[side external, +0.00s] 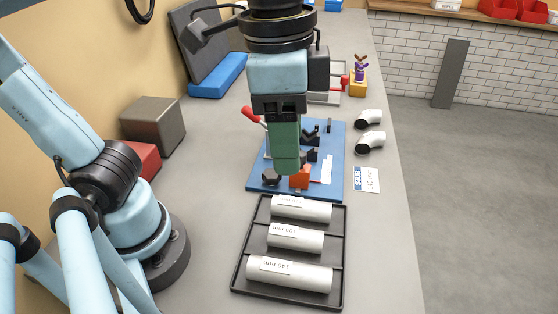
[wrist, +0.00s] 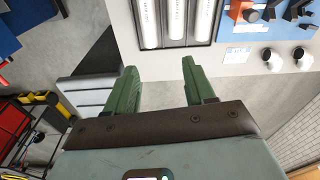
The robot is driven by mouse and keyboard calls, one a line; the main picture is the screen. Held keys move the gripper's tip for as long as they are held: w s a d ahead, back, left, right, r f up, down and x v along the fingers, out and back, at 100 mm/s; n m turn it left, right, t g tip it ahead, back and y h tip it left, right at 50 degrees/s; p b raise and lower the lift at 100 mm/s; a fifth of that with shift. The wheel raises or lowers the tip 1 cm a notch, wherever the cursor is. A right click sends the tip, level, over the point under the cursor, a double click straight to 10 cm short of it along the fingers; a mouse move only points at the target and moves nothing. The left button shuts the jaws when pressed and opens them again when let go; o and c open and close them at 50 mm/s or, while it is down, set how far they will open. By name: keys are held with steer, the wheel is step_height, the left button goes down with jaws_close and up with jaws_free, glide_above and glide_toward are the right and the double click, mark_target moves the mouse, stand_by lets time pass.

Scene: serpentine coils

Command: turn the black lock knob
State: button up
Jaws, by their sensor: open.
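The black lock knob (side external: 271,177) sits at the near left corner of the blue board (side external: 334,135), beside an orange block (side external: 300,178). My gripper (side external: 285,170) has green fingers and hangs over the board, just up and right of the knob in the side view. In the wrist view its fingers (wrist: 159,68) are spread with nothing between them. The fingers hide part of the board in the side view.
A black tray (side external: 238,278) with three white tubes lies in front of the board. Two white pipe elbows (side external: 369,142) and a label card (side external: 366,180) lie to its right. A red-handled part (side external: 252,115) rises at the board's left.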

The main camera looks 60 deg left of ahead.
steer(key=shift+s+d+r, duration=0.1)
steer(key=shift+o, duration=1.4)
steer(key=w+a+f+n, duration=0.2)
steer(key=w+a+f, duration=0.2)
steer(key=w+a, duration=0.2)
steer(key=shift+w+a+f, duration=0.35)
steer(key=shift+w+f, duration=0.05)
steer(key=n, duration=0.3)
glide_above(274, 172)
step_height(274, 172, down, 7)
steer(key=shift+m+g+y, duration=0.3)
steer(key=shift+g, duration=0.1)
steer(key=shift+f, duration=5.75)
